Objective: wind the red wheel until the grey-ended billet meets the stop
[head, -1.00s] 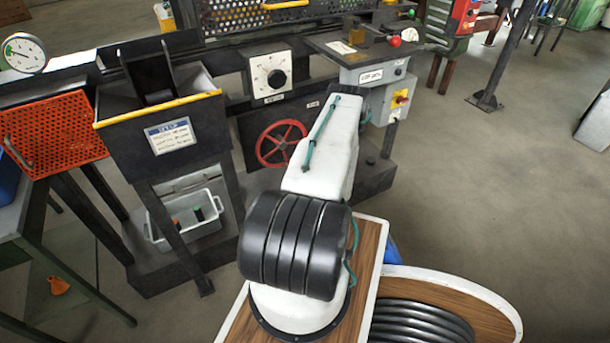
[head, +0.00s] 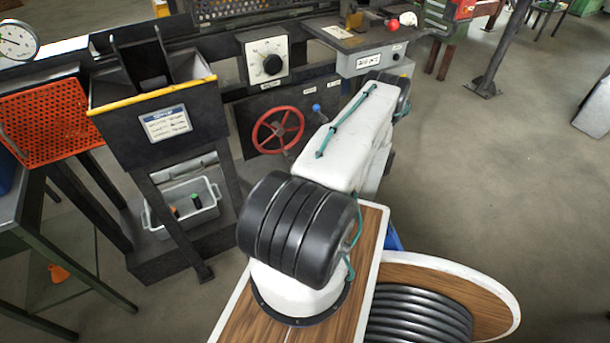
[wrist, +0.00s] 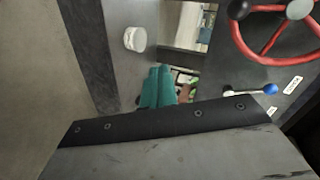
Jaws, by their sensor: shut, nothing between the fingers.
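The red wheel (head: 278,130) is upright on the front of the dark machine, left of my arm. It also shows at the top right of the wrist view (wrist: 272,50), with a black knob on its rim. My gripper (wrist: 158,86) shows as two teal fingers side by side, shut and empty, apart from the wheel and to its lower left in that view. In the head view my arm hides the gripper. I cannot make out the grey-ended billet or the stop in either view.
A blue-knobbed lever (head: 316,108) is right of the wheel, also in the wrist view (wrist: 270,89). A dial box (head: 265,57) is above it. A yellow-edged hopper (head: 150,112) and a grey bin (head: 184,212) are left. A control box (head: 370,60) is behind my arm.

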